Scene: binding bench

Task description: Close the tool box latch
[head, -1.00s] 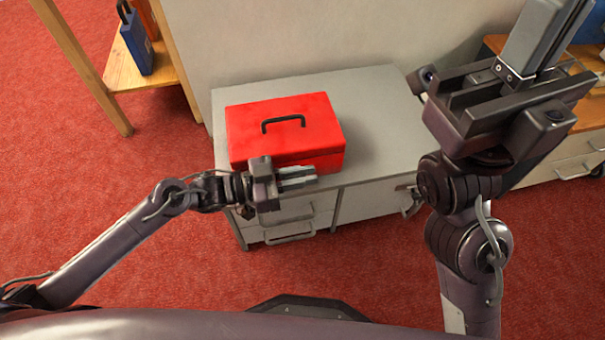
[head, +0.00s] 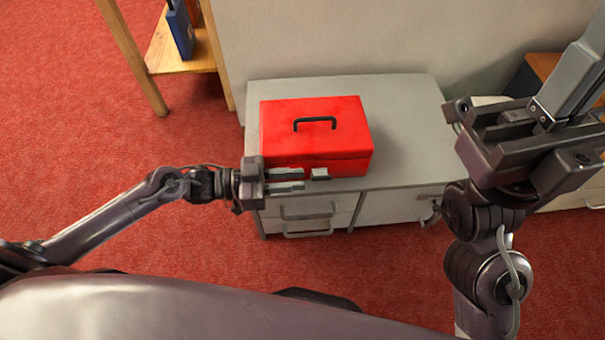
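The red tool box (head: 318,138) stands on the grey cabinet with its lid down and its dark handle (head: 315,121) on top. A small grey latch (head: 320,174) shows at the lower front of the box; I cannot tell how it is set. My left gripper (head: 288,180) is in front of the box, left of the latch, its two fingers apart and pointing right toward it. A small gap to the latch seems to show, and nothing is between the fingers. My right gripper (head: 578,75) is raised at the right, its fingers partly cut off by the frame.
The grey cabinet (head: 405,130) has free top surface right of the box, and drawers with handles below. A wall stands behind it. A wooden shelf (head: 168,50) with a blue binder (head: 181,28) is at upper left. Red carpet (head: 200,270) covers the floor.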

